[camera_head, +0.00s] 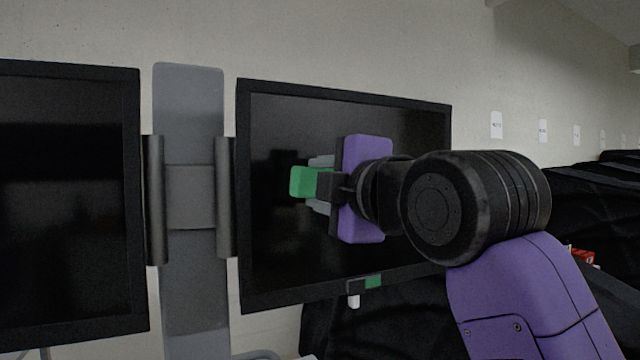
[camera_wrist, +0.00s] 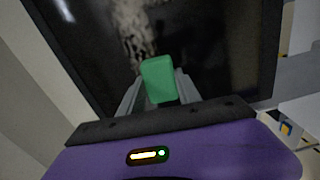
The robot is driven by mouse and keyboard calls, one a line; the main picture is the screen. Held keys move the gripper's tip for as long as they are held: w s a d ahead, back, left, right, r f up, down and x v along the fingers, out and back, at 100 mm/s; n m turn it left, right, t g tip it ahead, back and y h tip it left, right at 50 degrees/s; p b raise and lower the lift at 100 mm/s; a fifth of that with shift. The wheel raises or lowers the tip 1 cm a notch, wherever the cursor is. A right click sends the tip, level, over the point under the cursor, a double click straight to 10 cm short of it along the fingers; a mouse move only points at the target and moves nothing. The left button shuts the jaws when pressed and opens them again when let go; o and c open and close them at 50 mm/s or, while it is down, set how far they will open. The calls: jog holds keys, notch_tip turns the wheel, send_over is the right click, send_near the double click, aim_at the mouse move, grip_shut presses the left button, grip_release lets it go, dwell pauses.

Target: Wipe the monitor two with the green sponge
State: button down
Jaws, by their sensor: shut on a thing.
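The green sponge (camera_head: 303,182) is held between the fingers of my gripper (camera_head: 322,184), in front of the right-hand monitor (camera_head: 285,255). In the wrist view the sponge (camera_wrist: 158,79) sticks out past the two grey fingertips of my gripper (camera_wrist: 158,90). The monitor's dark screen (camera_wrist: 205,45) fills the area behind it, with a pale mottled patch (camera_wrist: 132,30) above the sponge. I cannot tell whether the sponge touches the screen. No number marking the monitor is readable.
A second monitor (camera_head: 65,200) stands at the left, beside a grey upright post (camera_head: 188,100) between the two screens. Black covered carts (camera_head: 595,205) stand at the right, with a small red and white item (camera_head: 582,255) there. Small white labels (camera_head: 496,124) are on the wall.

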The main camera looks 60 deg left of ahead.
jog(key=w+d+p, duration=0.1)
jog(key=w+p, duration=0.4)
jog(key=w, duration=1.2)
jog(key=shift+d, duration=0.2)
dwell(0.9)
jog(key=shift+w+r, duration=0.1)
jog(key=shift+w, duration=0.1)
jog(key=w+p, duration=0.1)
jog(key=w, duration=0.2)
jog(key=shift+d+p, duration=0.1)
jog(key=shift+p, duration=0.2)
jog(key=shift+s+d+b, duration=0.15)
jog(key=shift+d+b, duration=0.7)
jog(key=shift+d, duration=0.65)
jog(key=shift+s+d+b, duration=0.15)
jog(key=shift+d+b, duration=0.65)
jog(key=shift+d, duration=0.65)
